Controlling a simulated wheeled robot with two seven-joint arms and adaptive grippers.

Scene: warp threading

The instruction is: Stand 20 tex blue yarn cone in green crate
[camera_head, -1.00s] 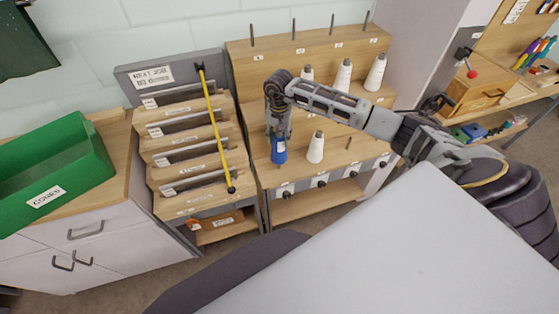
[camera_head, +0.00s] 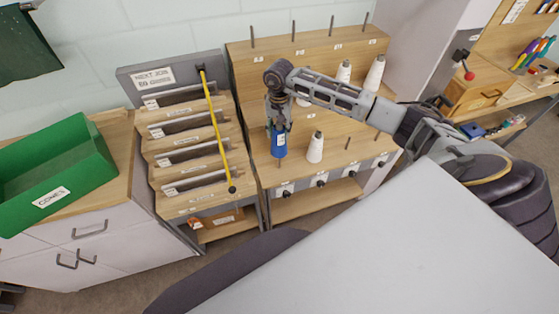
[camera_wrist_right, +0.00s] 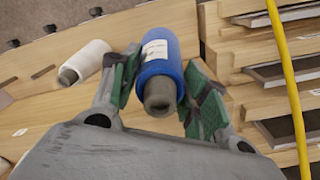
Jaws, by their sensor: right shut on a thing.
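The blue yarn cone (camera_head: 279,144) with a white label is held upright by my right gripper (camera_head: 278,122) over the front row of the pegged rack. A bit of peg shows just below the cone; I cannot tell whether the cone is fully clear of it. In the right wrist view the blue cone (camera_wrist_right: 161,60) sits between the green finger pads of the gripper (camera_wrist_right: 163,92). The green crate (camera_head: 60,172), labelled CONES, stands on the cabinet at the far left; no cone shows in its visible part. My left gripper is out of view.
A white cone (camera_head: 315,147) stands just right of the blue one; more white cones stand on the tier behind. A stepped rack (camera_head: 195,205) with a yellow bar (camera_head: 216,130) lies between the pegged rack (camera_head: 330,190) and the crate.

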